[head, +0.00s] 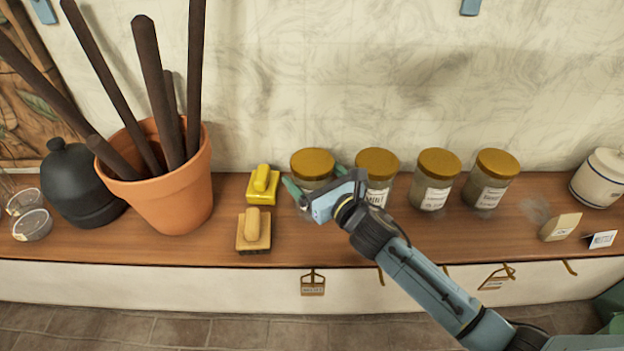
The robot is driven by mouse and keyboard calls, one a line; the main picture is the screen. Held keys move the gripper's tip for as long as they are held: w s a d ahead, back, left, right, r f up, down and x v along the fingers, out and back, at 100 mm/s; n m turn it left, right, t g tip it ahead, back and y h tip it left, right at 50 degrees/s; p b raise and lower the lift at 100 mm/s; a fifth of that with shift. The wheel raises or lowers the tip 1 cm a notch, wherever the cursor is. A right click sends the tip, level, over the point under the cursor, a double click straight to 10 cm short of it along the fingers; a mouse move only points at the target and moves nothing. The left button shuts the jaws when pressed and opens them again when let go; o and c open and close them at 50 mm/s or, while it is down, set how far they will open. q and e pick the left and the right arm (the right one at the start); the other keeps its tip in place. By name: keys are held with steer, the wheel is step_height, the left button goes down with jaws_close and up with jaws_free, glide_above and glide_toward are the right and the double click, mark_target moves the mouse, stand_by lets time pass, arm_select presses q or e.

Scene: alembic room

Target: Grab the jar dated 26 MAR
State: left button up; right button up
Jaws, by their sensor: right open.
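Several glass jars with gold lids and white labels stand in a row on the wooden shelf. The leftmost jar (313,162) is partly hidden by my right gripper (313,190). My right gripper is open, with its fingers on either side of that jar's front; I cannot tell whether they touch it. The second jar (377,163) is partly covered by my right wrist. The third jar (435,180) and the rightmost jar (489,179) are in clear view. The label dates are too small to read, so I cannot tell which is 26 MAR. My left gripper is not in view.
Left of the jars are a yellow-handled block (262,185), a wooden-handled brush (253,231) and a terracotta pot (175,200) of dark rods. A small packet (562,227) and a white crock (600,180) stand at the right. The wall is close behind.

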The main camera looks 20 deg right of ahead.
steer(key=c, duration=0.9)
steer(key=shift+c, duration=0.3)
steer(key=shift+r, duration=0.1)
